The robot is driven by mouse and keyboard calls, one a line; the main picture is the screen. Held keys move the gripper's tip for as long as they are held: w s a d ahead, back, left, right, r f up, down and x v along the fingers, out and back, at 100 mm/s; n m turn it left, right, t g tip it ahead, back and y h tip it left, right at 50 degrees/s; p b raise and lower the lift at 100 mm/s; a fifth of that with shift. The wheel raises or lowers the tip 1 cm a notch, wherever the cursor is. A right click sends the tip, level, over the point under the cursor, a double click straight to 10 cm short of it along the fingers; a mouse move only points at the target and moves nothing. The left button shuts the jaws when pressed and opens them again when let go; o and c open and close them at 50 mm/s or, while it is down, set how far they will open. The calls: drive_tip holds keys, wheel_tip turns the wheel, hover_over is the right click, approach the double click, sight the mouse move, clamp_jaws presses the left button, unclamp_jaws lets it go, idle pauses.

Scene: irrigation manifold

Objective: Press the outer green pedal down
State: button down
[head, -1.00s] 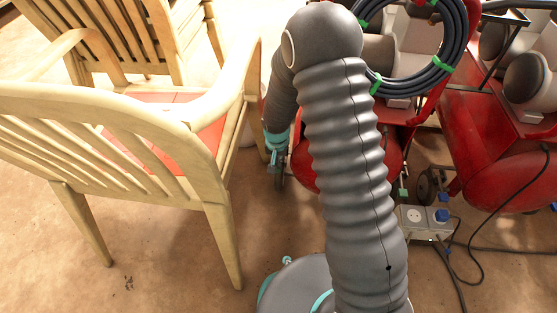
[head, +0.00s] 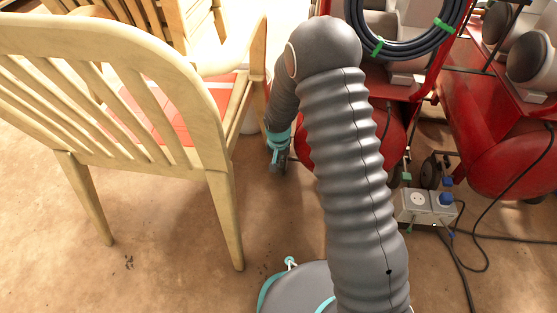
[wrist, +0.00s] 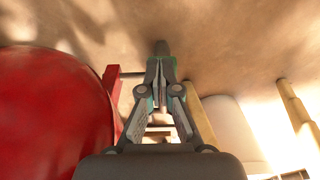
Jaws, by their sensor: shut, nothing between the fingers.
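I cannot make out the outer green pedal for certain in either view. A small green piece (head: 406,177) shows by the grey socket box, but I cannot tell whether it is a pedal. My gripper (head: 278,160) hangs low between the wooden chair and the red machine in the head view, small and partly dark. In the wrist view my gripper (wrist: 160,62) is shut and empty, its fingertips together above brown ground. Whether the tips touch anything is unclear.
A wooden chair (head: 190,120) stands close on the left. Red machines (head: 505,150) with tanks stand at right, and a red tank (wrist: 50,110) is left in the wrist view. A socket box (head: 425,207) with cables lies on the floor. Ground at front left is clear.

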drive_tip(key=shift+s+d+f, duration=0.1)
drive_tip(key=shift+f, duration=0.1)
drive_tip(key=shift+r, duration=0.1)
drive_tip(key=s+a+r+p, duration=0.1)
drive_tip(key=s+r+p, duration=0.2)
drive_tip(key=s+r, duration=0.4)
wheel_tip(320, 180, up, 4)
drive_tip(key=shift+a+r, duration=0.1)
drive_tip(key=shift+a, duration=0.15)
idle(0.6)
